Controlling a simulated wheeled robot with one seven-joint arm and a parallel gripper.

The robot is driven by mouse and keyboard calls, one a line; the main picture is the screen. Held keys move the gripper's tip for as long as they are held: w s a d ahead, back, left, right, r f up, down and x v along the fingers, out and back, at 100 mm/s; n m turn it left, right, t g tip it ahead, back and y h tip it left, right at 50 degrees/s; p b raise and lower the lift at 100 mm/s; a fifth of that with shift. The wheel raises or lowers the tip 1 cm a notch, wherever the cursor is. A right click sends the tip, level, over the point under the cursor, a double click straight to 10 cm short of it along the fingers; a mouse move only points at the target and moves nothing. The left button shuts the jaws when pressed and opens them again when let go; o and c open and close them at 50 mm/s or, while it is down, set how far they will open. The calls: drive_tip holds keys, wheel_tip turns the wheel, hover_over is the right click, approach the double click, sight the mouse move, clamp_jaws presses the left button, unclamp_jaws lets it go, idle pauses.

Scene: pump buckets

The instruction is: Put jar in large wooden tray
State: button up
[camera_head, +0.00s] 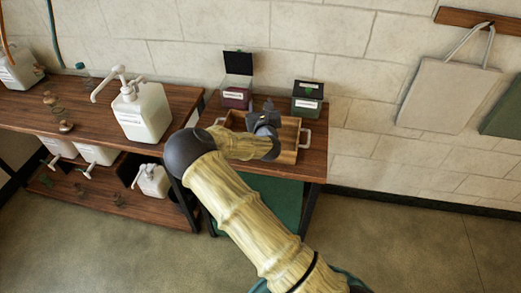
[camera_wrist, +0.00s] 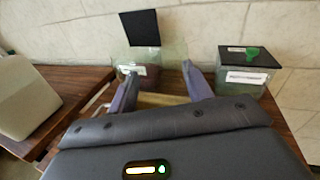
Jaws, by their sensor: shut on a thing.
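The large wooden tray (camera_head: 289,155) sits on the right-hand wooden table, with pale handles at its ends. A strip of it (camera_wrist: 152,100) shows between my fingers in the wrist view. My gripper (camera_head: 266,107) is over the tray, its fingers pointing toward the wall. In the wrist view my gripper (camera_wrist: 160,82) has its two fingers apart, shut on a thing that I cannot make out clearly. The jar is not clearly visible; the fingers and glare hide what is between them.
A white pump bottle (camera_head: 142,113) stands on the left table. Bags hang on the right wall.

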sight(261, 96)
drive_tip(key=w+r+b, duration=0.2)
drive_tip(key=b, duration=0.3)
drive_tip(key=shift+w+a+r+m, duration=0.1)
drive_tip(key=shift+w+m, duration=0.1)
drive_tip(key=shift+m, duration=0.2)
drive_tip(key=shift+w+r+b, duration=0.25)
drive_tip(key=shift+r+b, duration=0.4)
drive_tip(key=shift+r, duration=0.2)
drive_tip(key=shift+f, duration=0.2)
wheel_tip(261, 96, down, 6)
drive_tip(key=shift+r, duration=0.1)
wheel_tip(261, 96, down, 4)
drive_tip(key=shift+r, duration=0.1)
